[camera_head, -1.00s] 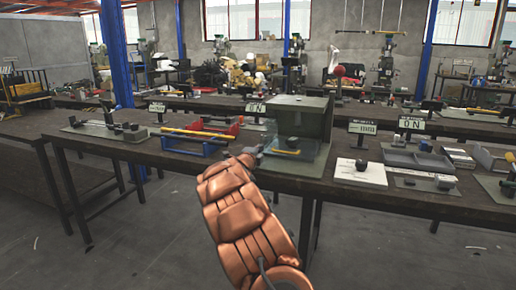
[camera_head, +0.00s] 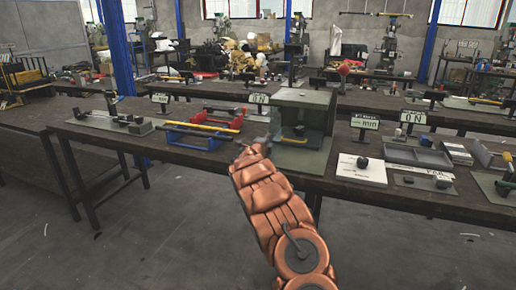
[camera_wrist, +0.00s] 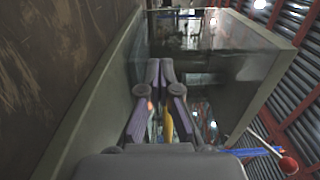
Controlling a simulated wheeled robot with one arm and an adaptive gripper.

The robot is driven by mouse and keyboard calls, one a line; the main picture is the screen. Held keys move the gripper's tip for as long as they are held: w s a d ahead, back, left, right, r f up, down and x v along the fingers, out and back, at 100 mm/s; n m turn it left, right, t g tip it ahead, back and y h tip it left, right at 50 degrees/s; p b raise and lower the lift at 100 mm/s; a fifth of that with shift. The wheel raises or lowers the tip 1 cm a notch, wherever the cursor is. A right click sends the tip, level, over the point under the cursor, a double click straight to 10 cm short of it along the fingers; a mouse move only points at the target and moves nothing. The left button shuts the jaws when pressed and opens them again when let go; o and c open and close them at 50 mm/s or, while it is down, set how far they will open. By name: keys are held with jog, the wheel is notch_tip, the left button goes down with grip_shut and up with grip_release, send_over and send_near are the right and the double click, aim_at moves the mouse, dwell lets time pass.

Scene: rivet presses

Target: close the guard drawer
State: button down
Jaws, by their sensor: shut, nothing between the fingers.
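The grey-green press housing (camera_head: 310,97) stands on a flat base plate (camera_head: 305,160) on the workbench. Its front looks open, with a dark knob-like part and a yellow piece low inside. I cannot clearly make out the guard drawer or how far out it is. My gripper (camera_head: 262,142) is at the left front corner of the housing, low over the base plate. In the wrist view my gripper (camera_wrist: 160,68) has its fingertips together with nothing held. The housing wall (camera_wrist: 262,50) is to their right, with glassy, reflective surfaces ahead. Contact cannot be told.
A blue-and-red tray (camera_head: 195,138) with a yellow bar is left of the housing. A white block (camera_head: 361,170) with a black knob and a grey tray (camera_head: 417,154) stand to the right. Small signs stand behind. The floor in front of the bench is clear.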

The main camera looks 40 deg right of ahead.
jog(key=shift+s+d+r, duration=0.1)
jog(key=shift+d+r, duration=0.1)
jog(key=shift+r, duration=0.25)
jog(key=shift+a+f+b, duration=0.2)
jog(key=shift+a+b, duration=0.1)
jog(key=shift+a, duration=0.1)
jog(key=b+v, duration=0.1)
jog(key=v, duration=1.1)
jog(key=shift+a+f, duration=0.15)
jog(key=shift+a, duration=0.1)
jog(key=shift+s+a, duration=0.35)
jog(key=shift+a, duration=0.1)
